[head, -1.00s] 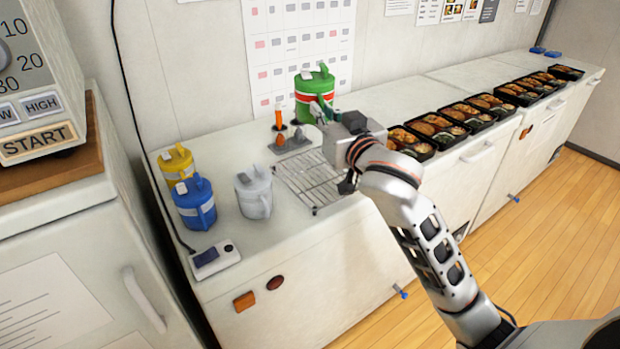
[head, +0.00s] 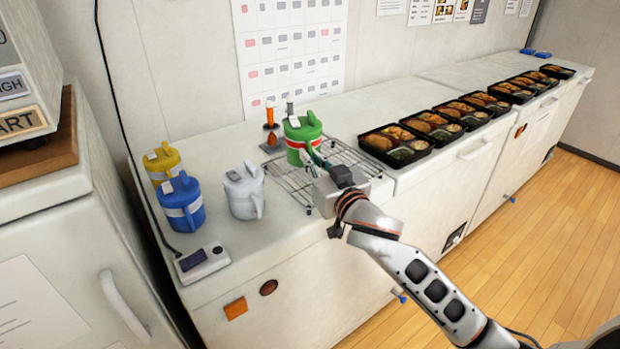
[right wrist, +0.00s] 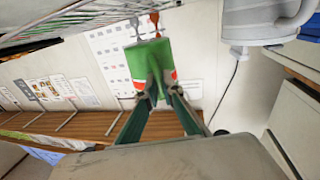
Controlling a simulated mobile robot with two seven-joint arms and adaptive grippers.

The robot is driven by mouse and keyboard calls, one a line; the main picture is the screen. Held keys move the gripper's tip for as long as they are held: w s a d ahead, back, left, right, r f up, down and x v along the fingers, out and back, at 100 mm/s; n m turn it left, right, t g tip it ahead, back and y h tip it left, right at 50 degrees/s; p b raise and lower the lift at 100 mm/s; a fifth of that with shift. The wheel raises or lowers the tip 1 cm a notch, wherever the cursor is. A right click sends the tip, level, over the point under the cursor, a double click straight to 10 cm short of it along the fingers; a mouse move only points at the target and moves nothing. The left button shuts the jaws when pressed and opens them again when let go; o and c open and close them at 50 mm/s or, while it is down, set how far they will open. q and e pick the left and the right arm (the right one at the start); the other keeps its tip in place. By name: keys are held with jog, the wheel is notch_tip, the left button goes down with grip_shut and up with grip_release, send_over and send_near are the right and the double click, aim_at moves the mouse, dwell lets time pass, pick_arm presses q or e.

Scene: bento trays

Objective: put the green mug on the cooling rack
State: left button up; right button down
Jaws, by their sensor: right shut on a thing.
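The green mug (head: 303,139), with a red and white band, is upright over the back part of the wire cooling rack (head: 287,183). My right gripper (head: 318,158) is shut on the mug's handle from the front right. In the right wrist view the two fingers pinch the handle of the mug (right wrist: 150,62), and the rack (right wrist: 60,22) shows at the top left. A gap seems to show between mug and rack there, so the mug looks held a little above the wires. My left gripper is not in view.
A white mug (head: 243,192) stands just left of the rack, with blue (head: 181,205) and yellow (head: 161,163) mugs farther left. An orange-topped tool (head: 270,115) stands behind the rack. Several bento trays (head: 395,145) line the counter to the right. A small device (head: 202,262) lies front left.

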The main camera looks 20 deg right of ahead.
jog(key=shift+f, duration=0.5)
notch_tip(320, 180, down, 3)
jog(key=shift+f+b, duration=0.15)
jog(key=shift+b, duration=0.5)
jog(key=shift+f, duration=0.15)
jog(key=c, duration=2.2)
grip_release()
jog(key=shift+f, duration=0.1)
jog(key=shift+c, duration=0.2)
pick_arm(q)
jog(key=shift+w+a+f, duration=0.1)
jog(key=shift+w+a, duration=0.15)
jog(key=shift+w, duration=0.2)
